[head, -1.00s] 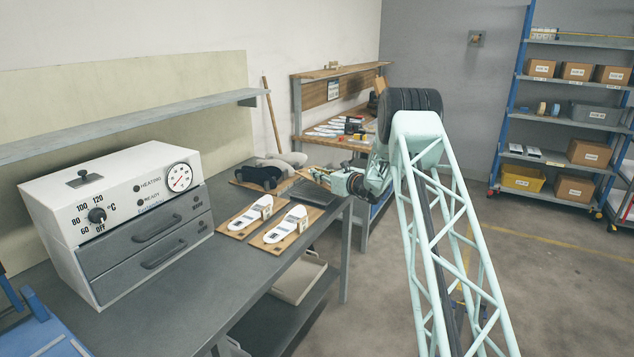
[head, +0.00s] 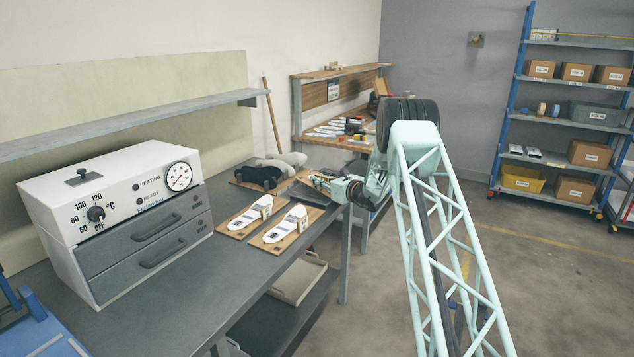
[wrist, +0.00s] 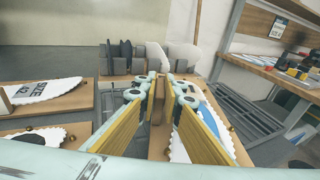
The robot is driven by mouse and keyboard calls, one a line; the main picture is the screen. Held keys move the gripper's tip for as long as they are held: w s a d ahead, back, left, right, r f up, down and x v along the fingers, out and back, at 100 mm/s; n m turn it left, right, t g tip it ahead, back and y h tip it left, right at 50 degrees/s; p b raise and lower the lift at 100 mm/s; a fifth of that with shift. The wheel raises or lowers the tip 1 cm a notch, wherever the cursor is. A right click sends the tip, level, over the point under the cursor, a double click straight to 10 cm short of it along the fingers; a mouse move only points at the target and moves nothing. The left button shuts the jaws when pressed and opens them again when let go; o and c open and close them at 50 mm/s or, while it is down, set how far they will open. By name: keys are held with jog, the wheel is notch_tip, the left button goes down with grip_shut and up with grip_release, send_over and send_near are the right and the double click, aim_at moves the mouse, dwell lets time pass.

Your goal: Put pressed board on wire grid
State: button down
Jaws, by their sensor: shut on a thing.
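My gripper (wrist: 158,100) is shut on an upright wooden block (wrist: 155,112) that stands on a pressed board. In the wrist view this board carries a white and blue insole (wrist: 180,150), partly hidden by the fingers. In the head view my gripper (head: 322,181) is above the far right end of the bench, close to a dark flat panel (head: 305,194). A grey slatted grid (wrist: 240,112) lies right of my gripper in the wrist view. I cannot tell whether the held board touches anything below.
Two boards with white insoles, a left one (head: 243,216) and a right one (head: 285,228), lie on the bench (head: 215,270). A board with dark forms (head: 258,177) is behind them. A white heater (head: 110,200) stands at left. Another workbench (head: 325,136) is behind.

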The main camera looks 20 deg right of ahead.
dwell(0.3)
jog(key=c, duration=2.8)
grip_release()
jog(key=shift+f, duration=0.1)
jog(key=shift+s+r, duration=0.1)
jog(key=shift+r, duration=0.1)
jog(key=p+v, duration=0.1)
jog(key=v, duration=1.1)
jog(key=shift+p, duration=0.3)
